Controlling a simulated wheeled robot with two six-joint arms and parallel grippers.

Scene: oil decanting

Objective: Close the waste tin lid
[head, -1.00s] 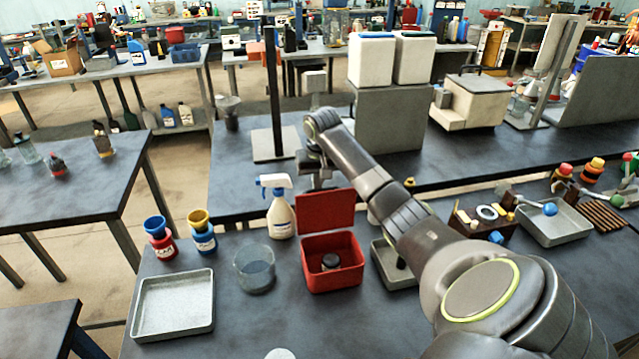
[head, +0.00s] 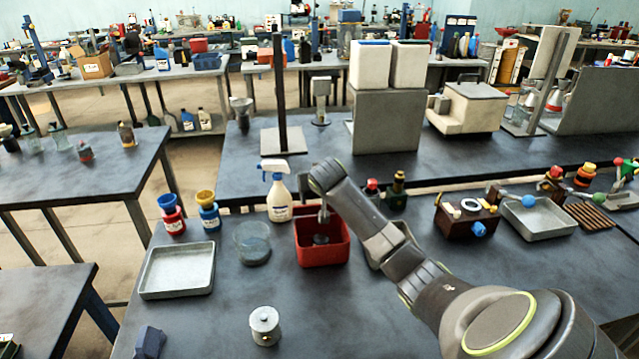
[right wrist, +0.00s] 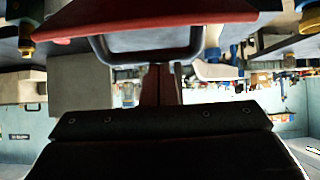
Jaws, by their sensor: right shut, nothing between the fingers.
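The red waste tin (head: 309,255) stands on the near bench, and its inside shows from above with a small dark round thing in it. Its red lid is no longer seen standing upright; I cannot tell its exact angle in the head view. In the right wrist view a red panel (right wrist: 170,18), which looks like part of the tin or lid, spans the top, with a grey U-shaped bar below it. My right gripper (head: 323,213) is at the tin's back opening, its fingers pointing down. Its fingers (right wrist: 160,75) are shut and empty. My left gripper is not in view.
A spray bottle (head: 279,202) stands just left behind the tin, and a glass beaker (head: 253,247) stands to its left. A grey tray (head: 178,284) lies farther left. A white lidded canister (head: 265,326) stands in front. A tray right of the tin is partly hidden by my arm.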

